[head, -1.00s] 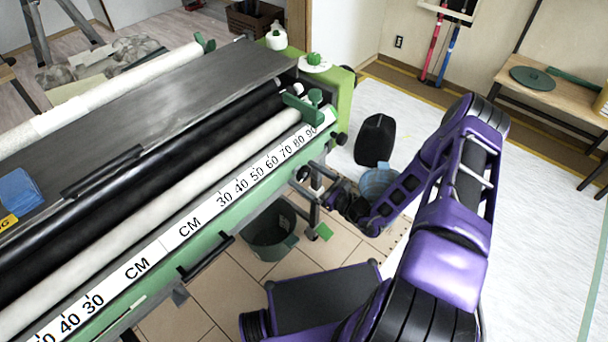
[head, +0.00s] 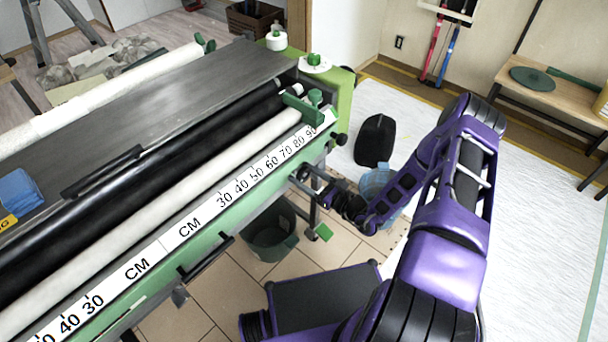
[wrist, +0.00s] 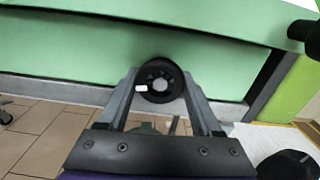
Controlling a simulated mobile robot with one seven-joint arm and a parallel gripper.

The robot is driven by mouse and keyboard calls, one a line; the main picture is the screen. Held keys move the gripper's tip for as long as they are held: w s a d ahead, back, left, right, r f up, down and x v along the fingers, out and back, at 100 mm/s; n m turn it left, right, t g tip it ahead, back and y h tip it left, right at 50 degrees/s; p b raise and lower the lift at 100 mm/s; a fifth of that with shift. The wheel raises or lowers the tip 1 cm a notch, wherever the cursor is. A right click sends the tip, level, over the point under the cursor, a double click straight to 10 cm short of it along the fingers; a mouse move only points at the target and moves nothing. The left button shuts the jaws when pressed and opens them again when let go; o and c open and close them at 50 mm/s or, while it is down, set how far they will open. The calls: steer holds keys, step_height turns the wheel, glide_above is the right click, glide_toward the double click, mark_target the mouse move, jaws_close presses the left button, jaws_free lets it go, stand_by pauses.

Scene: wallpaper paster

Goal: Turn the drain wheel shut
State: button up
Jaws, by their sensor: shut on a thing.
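The drain wheel (wrist: 160,82) is a small black round wheel with spokes, on the green front of the pasting machine (wrist: 90,45). In the wrist view it sits between the two fingers of my gripper (wrist: 160,90), which are shut on its rim from both sides. A small white mark shows on the left of the wheel's hub. In the head view my gripper (head: 312,188) reaches the machine's front near its right end. The wheel there is small and partly hidden by the gripper.
A dark green bucket (head: 270,240) stands on the tiles below the machine's front. A blue bucket (head: 378,182) stands behind my forearm, near a black object (head: 375,140). A black knob (head: 341,140) sticks out at the machine's right corner. White sheeting covers the floor at right.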

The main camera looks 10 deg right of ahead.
steer(key=shift+m, duration=0.4)
steer(key=m, duration=0.4)
steer(key=shift+s+m, duration=0.1)
steer(key=shift+m, duration=0.2)
steer(key=m+p, duration=0.1)
steer(key=m, duration=0.4)
steer(key=shift+a, duration=0.1)
steer(key=m, duration=0.5)
steer(key=shift+r+m+p, duration=0.15)
steer(key=shift+m+p, duration=0.15)
steer(key=shift+m, duration=2.4)
steer(key=o, duration=1.4)
steer(key=shift+c, duration=0.2)
